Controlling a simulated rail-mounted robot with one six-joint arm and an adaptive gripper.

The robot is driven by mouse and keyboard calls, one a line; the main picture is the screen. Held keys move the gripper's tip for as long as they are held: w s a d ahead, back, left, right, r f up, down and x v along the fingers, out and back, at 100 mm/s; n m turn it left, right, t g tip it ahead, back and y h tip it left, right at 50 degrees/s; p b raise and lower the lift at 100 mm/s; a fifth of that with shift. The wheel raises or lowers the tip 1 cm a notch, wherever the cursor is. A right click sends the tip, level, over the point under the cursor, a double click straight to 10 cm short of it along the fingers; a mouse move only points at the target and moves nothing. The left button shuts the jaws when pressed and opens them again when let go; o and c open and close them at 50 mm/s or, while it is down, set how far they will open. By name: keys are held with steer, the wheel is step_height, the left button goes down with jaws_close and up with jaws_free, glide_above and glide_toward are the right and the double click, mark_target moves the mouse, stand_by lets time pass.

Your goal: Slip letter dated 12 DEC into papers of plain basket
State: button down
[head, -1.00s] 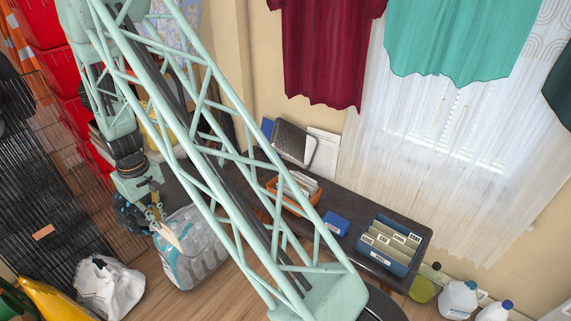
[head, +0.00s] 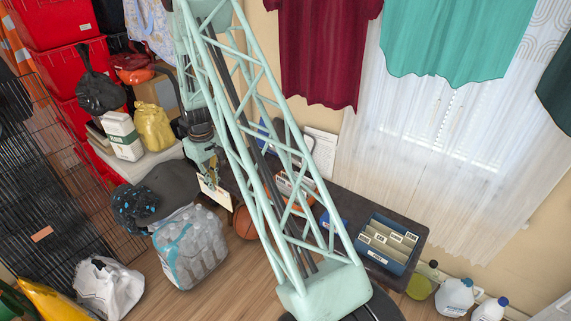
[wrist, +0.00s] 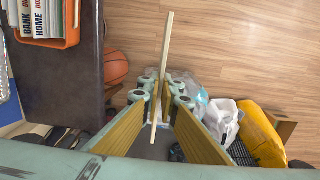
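My gripper (head: 209,172) is shut on a cream letter (head: 215,193), which hangs tilted below it beside the dark table's left end. In the wrist view the letter (wrist: 163,60) is edge-on between the two pads of my gripper (wrist: 160,88); its date cannot be read. An orange basket (wrist: 73,30) holds upright papers marked BANK, HOME and DUE, at the upper left of the wrist view, apart from the letter. In the head view my arm's lattice partly hides that basket. A blue file box (head: 402,268) with tabbed folders stands at the table's right end.
The dark table (wrist: 88,70) runs along the wall, with a small blue box on it behind my arm. A basketball (wrist: 115,67) lies on the floor beside the table. Wood floor is open.

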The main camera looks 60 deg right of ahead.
steer(key=s+d+f, duration=0.1)
steer(key=s+d, duration=0.3)
steer(key=d, duration=0.6)
steer(key=s+d+f+p, duration=0.1)
steer(key=s+d, duration=0.4)
steer(key=d, duration=0.6)
steer(key=s+d+f, duration=0.1)
steer(key=s+d, duration=0.4)
steer(key=d, duration=0.5)
steer(key=shift+s+d+f+m, duration=0.15)
steer(key=shift+s+f+m, duration=0.1)
steer(key=shift+f+m, duration=0.1)
steer(key=shift+f, duration=0.25)
step_height(320, 180, down, 12)
steer(key=b, duration=0.4)
steer(key=shift+r+b, duration=0.15)
steer(key=shift+b, duration=0.15)
stand_by(0.6)
stand_by(0.3)
steer(key=c, duration=3.4)
jaws_free()
steer(key=o, duration=0.5)
steer(key=shift+o, duration=0.2)
